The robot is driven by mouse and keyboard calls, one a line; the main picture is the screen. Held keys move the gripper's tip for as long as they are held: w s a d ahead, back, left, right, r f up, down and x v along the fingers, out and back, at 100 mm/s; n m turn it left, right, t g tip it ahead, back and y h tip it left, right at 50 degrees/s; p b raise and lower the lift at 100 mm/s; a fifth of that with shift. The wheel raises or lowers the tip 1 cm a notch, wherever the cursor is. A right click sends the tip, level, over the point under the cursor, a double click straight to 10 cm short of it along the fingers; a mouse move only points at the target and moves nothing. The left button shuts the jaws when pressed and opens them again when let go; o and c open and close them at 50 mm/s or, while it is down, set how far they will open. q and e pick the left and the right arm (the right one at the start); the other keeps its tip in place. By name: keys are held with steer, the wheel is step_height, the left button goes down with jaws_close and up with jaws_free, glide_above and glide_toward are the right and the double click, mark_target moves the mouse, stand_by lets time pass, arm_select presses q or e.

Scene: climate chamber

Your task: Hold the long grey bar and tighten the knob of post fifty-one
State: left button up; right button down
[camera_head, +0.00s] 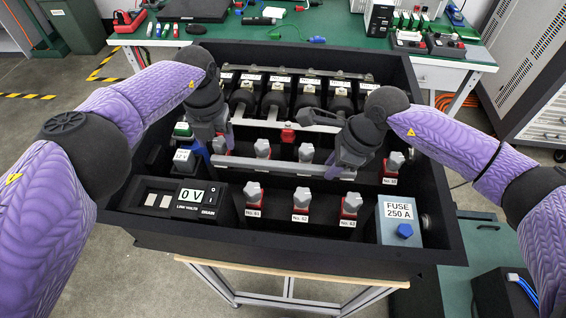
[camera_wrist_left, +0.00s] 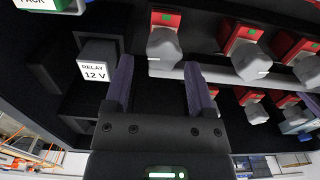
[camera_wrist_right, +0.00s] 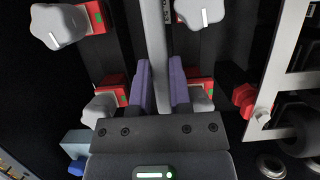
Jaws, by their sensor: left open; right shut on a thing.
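The long grey bar (camera_head: 270,166) runs left to right between two rows of grey-knobbed posts. My right gripper (camera_head: 347,160) is shut on it near its right end; the right wrist view shows the bar (camera_wrist_right: 155,35) passing between the fingers (camera_wrist_right: 165,88). My left gripper (camera_head: 213,146) is open near the bar's left end, and its fingers (camera_wrist_left: 158,82) hold nothing. The bar (camera_wrist_left: 225,76) passes by the fingertips in the left wrist view. Front-row knobs (camera_head: 253,190) stand upright on red bases.
A black case surrounds the posts. A green bench (camera_head: 300,28) stands beyond.

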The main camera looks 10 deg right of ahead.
arm_select(q)
steer(key=n, duration=0.7)
steer(key=shift+d, duration=0.4)
arm_select(e)
steer(key=shift+w+r, duration=0.1)
steer(key=shift+w, duration=0.05)
arm_select(q)
steer(key=n, duration=0.5)
steer(key=shift+d, duration=0.15)
steer(key=shift+c, duration=0.3)
jaws_close()
